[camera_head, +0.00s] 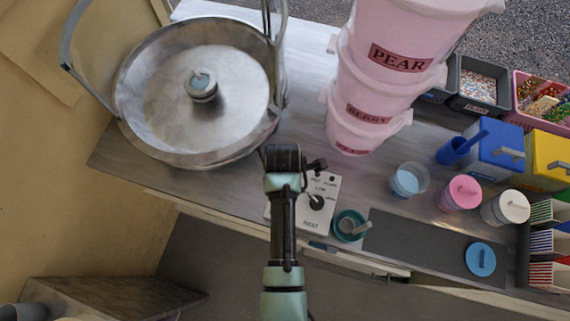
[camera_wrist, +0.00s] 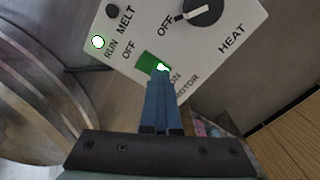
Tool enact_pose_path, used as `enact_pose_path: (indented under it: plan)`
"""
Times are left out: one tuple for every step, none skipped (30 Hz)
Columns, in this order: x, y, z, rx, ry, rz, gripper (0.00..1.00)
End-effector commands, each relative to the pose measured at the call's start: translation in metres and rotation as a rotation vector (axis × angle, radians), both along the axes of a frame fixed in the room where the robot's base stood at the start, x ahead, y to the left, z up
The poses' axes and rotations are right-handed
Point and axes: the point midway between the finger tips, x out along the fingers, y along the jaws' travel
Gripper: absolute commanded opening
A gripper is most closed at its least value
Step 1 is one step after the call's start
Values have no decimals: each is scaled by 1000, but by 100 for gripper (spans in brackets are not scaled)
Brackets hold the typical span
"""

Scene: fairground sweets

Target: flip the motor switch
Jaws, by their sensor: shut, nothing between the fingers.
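The motor switch (camera_wrist: 146,60) is a green rocker on the white control box (camera_wrist: 205,50), between the OFF and ON MOTOR labels. A bright spot shows at its lower right end. My gripper (camera_wrist: 161,70) is shut and empty, its blue fingertips at the switch's ON end. The tips overlap the switch in the wrist view; I cannot tell whether they touch. The RUN lamp (camera_wrist: 98,42) glows white, and the MELT lamp (camera_wrist: 113,10) is dark. In the head view the control box (camera_head: 328,185) is partly hidden by my arm.
The black heat knob (camera_wrist: 203,10) sits above the switch. A metal bowl (camera_head: 135,125) with a central spinner head (camera_head: 201,85) stands behind left. Stacked pink tubs (camera_head: 395,60) stand behind right. A teal cup (camera_head: 349,226) stands right of the box, by a dark mat (camera_head: 415,245).

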Motion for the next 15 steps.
enact_pose_path:
  plan:
    - [-1, 0, -3, -1, 3, 0, 0]
    - [-1, 0, -2, -1, 3, 0, 0]
    - [-1, -1, -2, -1, 3, 0, 0]
    - [-2, -1, -1, -1, 4, 0, 0]
    - [-2, -1, 0, -1, 4, -1, 0]
    - [-2, -1, 1, -1, 4, -1, 0]
    - [-2, -1, 3, -1, 4, -1, 0]
    - [-2, -1, 5, -1, 4, -1, 0]
    - [-2, -1, 9, -1, 4, -1, 0]
    - [-2, -1, 11, -1, 4, -1, 0]
    - [-2, -1, 14, -1, 4, -1, 0]
    - [-2, -1, 17, -1, 4, -1, 0]
    - [-1, -1, 20, -1, 4, -1, 0]
    - [-1, -1, 22, -1, 4, -1, 0]
    - [-1, -1, 25, -1, 4, -1, 0]
